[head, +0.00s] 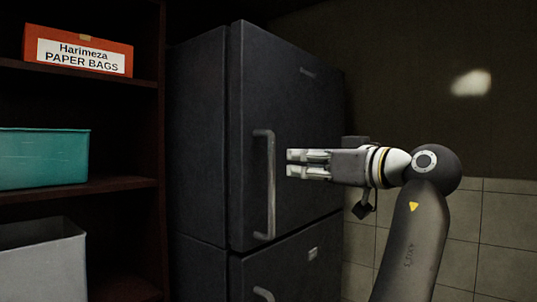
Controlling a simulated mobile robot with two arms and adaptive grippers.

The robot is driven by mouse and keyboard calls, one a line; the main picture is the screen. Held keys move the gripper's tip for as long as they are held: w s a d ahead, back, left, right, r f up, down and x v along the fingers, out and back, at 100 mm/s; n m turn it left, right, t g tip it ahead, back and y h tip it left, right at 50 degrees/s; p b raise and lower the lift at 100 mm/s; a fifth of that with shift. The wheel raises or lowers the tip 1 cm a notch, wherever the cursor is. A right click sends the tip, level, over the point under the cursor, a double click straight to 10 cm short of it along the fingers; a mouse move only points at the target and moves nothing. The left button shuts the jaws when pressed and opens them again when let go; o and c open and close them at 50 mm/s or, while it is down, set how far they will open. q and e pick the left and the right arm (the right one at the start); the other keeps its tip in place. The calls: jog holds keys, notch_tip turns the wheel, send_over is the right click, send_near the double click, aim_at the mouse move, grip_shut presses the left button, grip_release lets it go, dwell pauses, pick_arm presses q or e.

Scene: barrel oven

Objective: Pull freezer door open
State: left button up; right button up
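The dark grey fridge-freezer (205,130) stands in the middle of the head view. Its large upper door (300,110) looks shut and has a long vertical metal handle (271,190) near its left edge. Below a seam is a lower door (285,270), also looking shut; the top of its handle (263,293) shows at the bottom edge. Which door is the freezer's cannot be told.
A dark shelf unit (120,186) stands on the left. It holds an orange paper-bag box (78,52), a teal bin (42,158) and a grey bin (42,265). A tiled wall (500,235) lies behind on the right.

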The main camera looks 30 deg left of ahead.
aim_at(274, 158)
pick_arm(q)
jog(key=p+x, duration=0.3)
jog(key=x, duration=0.7)
jog(key=shift+s+a+r+p, duration=0.15)
jog(key=shift+a+p, duration=0.1)
jog(key=shift+p, duration=0.15)
grip_shut()
